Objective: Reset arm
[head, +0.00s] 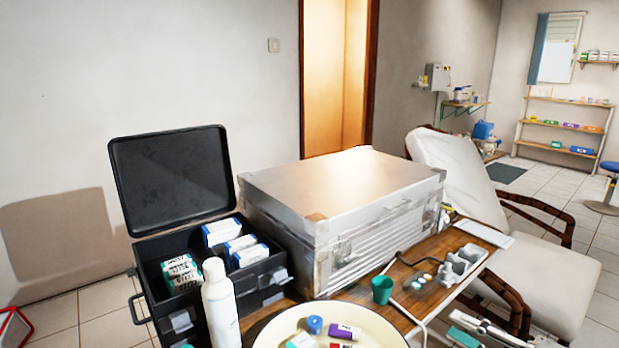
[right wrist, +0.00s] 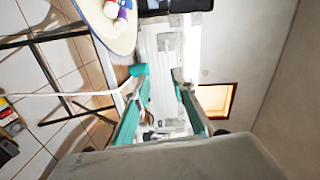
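My right gripper (head: 468,325) shows at the lower right edge of the head view, beside the wooden table. In the right wrist view its two teal-padded fingers (right wrist: 162,84) stand apart with nothing between them. The silver case (right wrist: 165,45) lies beyond the fingertips there. The green cup (head: 382,290) stands on the table to the left of the gripper in the head view. My left gripper is in neither view.
A black open box (head: 158,290) holds several cartons. A white bottle (head: 220,305) and a round cream tray (head: 265,333) stand in front. The closed silver case (head: 340,200) fills the table's middle. A reclined dental chair (head: 545,270) is at right.

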